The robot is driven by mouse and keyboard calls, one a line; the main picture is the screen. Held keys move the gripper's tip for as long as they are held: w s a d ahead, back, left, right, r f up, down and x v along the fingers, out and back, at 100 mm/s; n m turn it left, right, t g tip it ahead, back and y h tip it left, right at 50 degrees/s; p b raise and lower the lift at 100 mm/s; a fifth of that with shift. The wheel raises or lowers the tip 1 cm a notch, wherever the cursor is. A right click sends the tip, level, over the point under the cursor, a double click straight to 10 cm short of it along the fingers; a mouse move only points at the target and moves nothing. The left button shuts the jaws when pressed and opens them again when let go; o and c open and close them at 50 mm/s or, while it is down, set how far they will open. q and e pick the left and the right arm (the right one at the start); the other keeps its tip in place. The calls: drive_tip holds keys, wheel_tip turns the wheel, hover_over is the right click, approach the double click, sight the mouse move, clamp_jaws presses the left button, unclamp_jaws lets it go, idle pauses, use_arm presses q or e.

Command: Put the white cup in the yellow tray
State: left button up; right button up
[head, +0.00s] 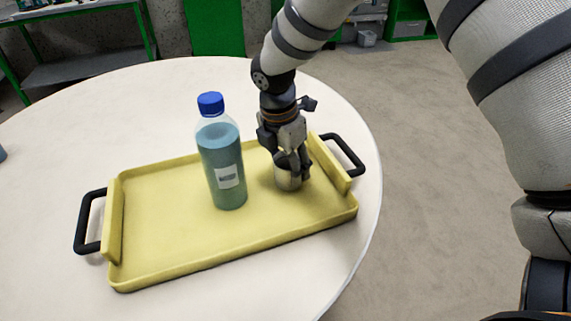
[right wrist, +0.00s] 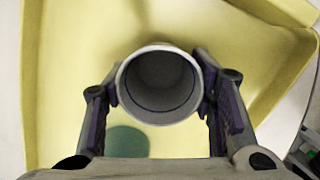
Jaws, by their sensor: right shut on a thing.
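The white cup (head: 288,181) is in the right part of the yellow tray (head: 160,245), low at the tray floor. I cannot tell whether it touches the floor. My right gripper (head: 292,163) reaches down from above and is shut on the cup. In the right wrist view the cup (right wrist: 160,84) is seen from above, its open mouth between the two fingers of the gripper (right wrist: 160,95), with the yellow tray (right wrist: 75,60) behind it. The cup looks empty. My left gripper is not in view.
A bottle (head: 221,160) with a blue cap and blue-green liquid stands upright in the tray, left of the cup. The tray has black handles (head: 90,222) at both ends. It sits on a round white table (head: 60,130), whose left side is mostly clear. Green shelving (head: 75,45) stands behind.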

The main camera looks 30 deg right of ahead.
drive_tip(key=shift+r, duration=0.1)
drive_tip(key=o, duration=1.2)
drive_tip(key=r, duration=0.4)
drive_tip(key=a+r, duration=0.1)
drive_tip(key=r, duration=0.3)
drive_tip(key=r+p, duration=0.1)
drive_tip(key=r, duration=0.3)
drive_tip(key=shift+s+a, duration=0.2)
drive_tip(key=shift+a, duration=0.15)
